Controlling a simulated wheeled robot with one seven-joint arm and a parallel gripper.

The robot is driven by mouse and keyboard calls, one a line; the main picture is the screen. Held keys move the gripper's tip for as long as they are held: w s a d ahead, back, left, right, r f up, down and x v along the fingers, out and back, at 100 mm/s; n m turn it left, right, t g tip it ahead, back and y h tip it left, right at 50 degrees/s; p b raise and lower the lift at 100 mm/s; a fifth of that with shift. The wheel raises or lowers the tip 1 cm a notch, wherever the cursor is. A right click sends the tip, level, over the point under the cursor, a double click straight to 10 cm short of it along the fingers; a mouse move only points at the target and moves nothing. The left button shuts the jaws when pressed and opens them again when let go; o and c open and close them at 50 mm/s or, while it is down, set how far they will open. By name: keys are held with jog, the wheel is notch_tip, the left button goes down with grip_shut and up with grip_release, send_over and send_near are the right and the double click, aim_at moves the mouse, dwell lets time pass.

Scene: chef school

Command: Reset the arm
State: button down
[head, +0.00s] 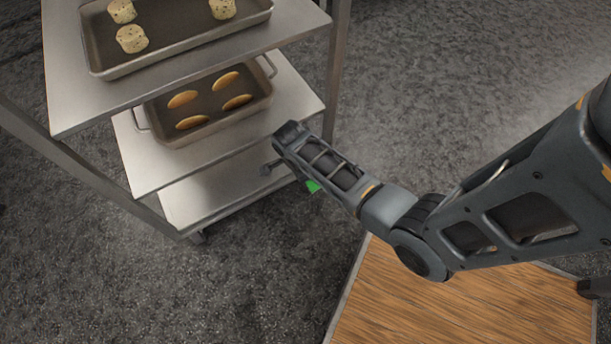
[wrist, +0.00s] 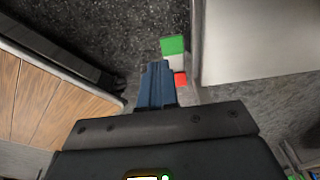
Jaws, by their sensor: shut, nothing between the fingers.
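My arm reaches in from the right in the head view, its end beside the metal rack (head: 215,185). My gripper (wrist: 157,66) shows in the wrist view with its blue fingers shut together and nothing between them. In the head view the fingers cannot be made out clearly. A green piece (wrist: 173,45) with white and red parts next to it lies just beyond the fingertips in the wrist view. A bit of green (head: 313,186) also shows under my arm in the head view. I cannot tell what it belongs to.
The rack's top shelf holds a tray (head: 96,52) with pale round pieces. The middle shelf holds a handled tray (head: 160,117) with several golden oval pieces. A wooden surface (head: 450,315) lies below my arm. Grey floor (head: 440,80) is clear behind.

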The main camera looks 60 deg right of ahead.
jog(key=shift+a+r, duration=0.1)
jog(key=shift+r, duration=0.35)
dwell(0.3)
jog(key=s+a+r+n+t, duration=0.75)
jog(key=s+a+n, duration=0.25)
jog(key=s+n, duration=0.15)
jog(key=s+a+r+n+t, duration=0.35)
jog(key=r+n, duration=0.25)
jog(key=r, duration=0.5)
jog(key=s+a+r+n+t+p, duration=0.1)
jog(key=r+p, duration=0.6)
jog(key=r, duration=0.7)
jog(key=s+a+r+n+t+y+p, duration=0.1)
jog(key=r+n+p, duration=0.3)
jog(key=r, duration=1)
jog(key=s+a+r+n+t+p, duration=0.1)
jog(key=s+r+n+t+p, duration=0.1)
jog(key=r+p, duration=0.8)
notch_tip(320, 180, up, 4)
jog(key=shift+s+a+f+t+p, duration=0.1)
jog(key=shift+s+a+t+p, duration=0.1)
jog(key=shift+a+t+p, duration=0.1)
